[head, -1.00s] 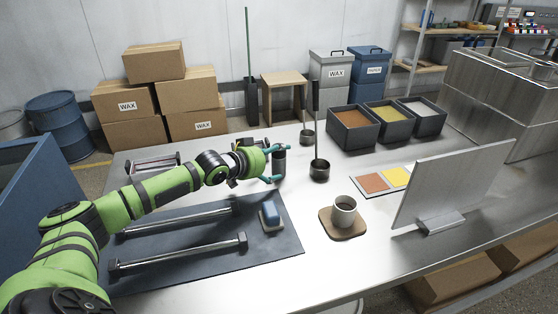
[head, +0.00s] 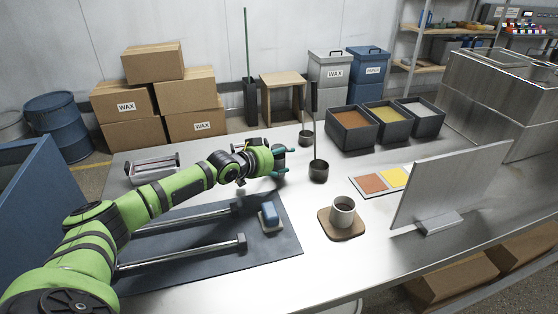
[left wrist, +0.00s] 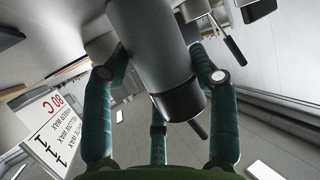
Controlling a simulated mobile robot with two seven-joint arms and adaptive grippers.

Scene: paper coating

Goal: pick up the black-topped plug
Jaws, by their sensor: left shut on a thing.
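The black-topped plug (left wrist: 155,45) shows large in the left wrist view as a grey cylinder with a black end band and a thin dark rod sticking out of that end. My left gripper (left wrist: 160,75) is shut on it, with teal fingers on both sides of the body and a third finger below. In the head view my left gripper (head: 282,161) is over the far middle of the table, and its fingers and wrist hide most of the plug. Whether the plug touches the table cannot be told. My right gripper is not in view.
A dark ladle cup (head: 319,172) with a tall handle stands just right of the gripper. Trays of coloured material (head: 352,128) are behind it. A mug (head: 343,212) on a coaster, a blue block (head: 270,213) and an upright panel (head: 450,185) are nearer.

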